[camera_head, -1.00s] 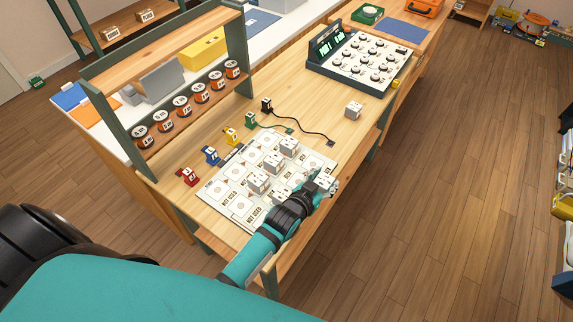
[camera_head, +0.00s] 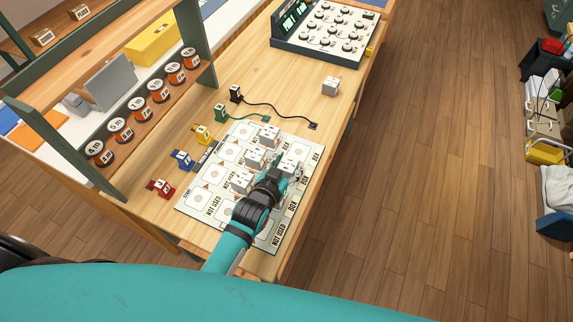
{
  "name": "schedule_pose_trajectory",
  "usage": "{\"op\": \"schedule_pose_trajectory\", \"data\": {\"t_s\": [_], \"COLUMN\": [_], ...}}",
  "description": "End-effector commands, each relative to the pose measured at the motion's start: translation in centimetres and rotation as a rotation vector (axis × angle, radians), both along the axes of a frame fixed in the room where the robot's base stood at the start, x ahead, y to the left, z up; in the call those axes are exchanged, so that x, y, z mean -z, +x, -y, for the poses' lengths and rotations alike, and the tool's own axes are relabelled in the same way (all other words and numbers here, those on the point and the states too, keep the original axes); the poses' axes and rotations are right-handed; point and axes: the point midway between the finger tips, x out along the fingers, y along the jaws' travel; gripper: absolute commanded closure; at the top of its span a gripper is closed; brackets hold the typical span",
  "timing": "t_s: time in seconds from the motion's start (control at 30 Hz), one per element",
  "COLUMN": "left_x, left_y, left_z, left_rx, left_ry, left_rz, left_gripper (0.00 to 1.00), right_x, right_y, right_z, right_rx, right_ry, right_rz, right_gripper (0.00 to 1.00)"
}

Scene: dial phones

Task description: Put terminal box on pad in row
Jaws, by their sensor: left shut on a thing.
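My left gripper (camera_head: 279,172) is shut on a white terminal box (camera_head: 291,164) over the right part of the printed mat (camera_head: 204,204). The gripper partly covers this box, and I cannot tell whether it touches the mat. More white boxes stand on the mat to the left of the gripper: one at the far side (camera_head: 270,135), one in the middle (camera_head: 254,158) and one nearer (camera_head: 241,182). Another white box (camera_head: 330,86) stands alone on the bare table beyond the mat. My forearm hides part of the mat's near side. My right gripper is not in view.
Red (camera_head: 161,188), blue (camera_head: 182,159), yellow (camera_head: 203,134), green (camera_head: 221,112) and black (camera_head: 236,93) connectors line the mat's left side and beyond. Black cable crosses the table. A dial panel (camera_head: 322,34) stands at the back; a shelf frame (camera_head: 196,42) is left.

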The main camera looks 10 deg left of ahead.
Motion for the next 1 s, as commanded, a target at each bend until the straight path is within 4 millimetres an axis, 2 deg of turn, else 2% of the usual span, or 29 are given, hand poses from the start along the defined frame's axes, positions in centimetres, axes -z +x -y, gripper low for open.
{"op": "schedule_pose_trajectory", "data": {"t_s": [0.1,0.27,0.3,0.43,0.67,0.8,1.0], "left_x": [0.0,0.5,0.4,0.4,0.5,-0.2,-1.2], "left_y": [0.0,0.0,0.0,0.0,-0.1,-0.1,-3.4], "left_z": [0.0,0.0,0.0,0.0,0.0,0.0,-0.7], "left_rx": [0.000,0.000,0.000,0.000,0.000,0.000,0.000], "left_ry": [-0.001,0.000,0.000,0.001,0.001,0.000,0.001], "left_rz": [-0.001,-0.002,-0.002,-0.003,-0.004,-0.002,-0.004], "left_gripper": [0.87,0.87,0.48,0.31,0.30,0.30,0.30], "right_x": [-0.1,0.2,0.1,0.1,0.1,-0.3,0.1], "right_y": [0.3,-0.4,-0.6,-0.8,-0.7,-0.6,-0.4], "right_z": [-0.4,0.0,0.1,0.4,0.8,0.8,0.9], "right_rx": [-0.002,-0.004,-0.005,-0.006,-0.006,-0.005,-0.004], "right_ry": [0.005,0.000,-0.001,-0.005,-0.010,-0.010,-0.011], "right_rz": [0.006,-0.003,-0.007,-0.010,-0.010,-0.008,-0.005], "right_gripper": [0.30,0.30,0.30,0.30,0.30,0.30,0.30]}}
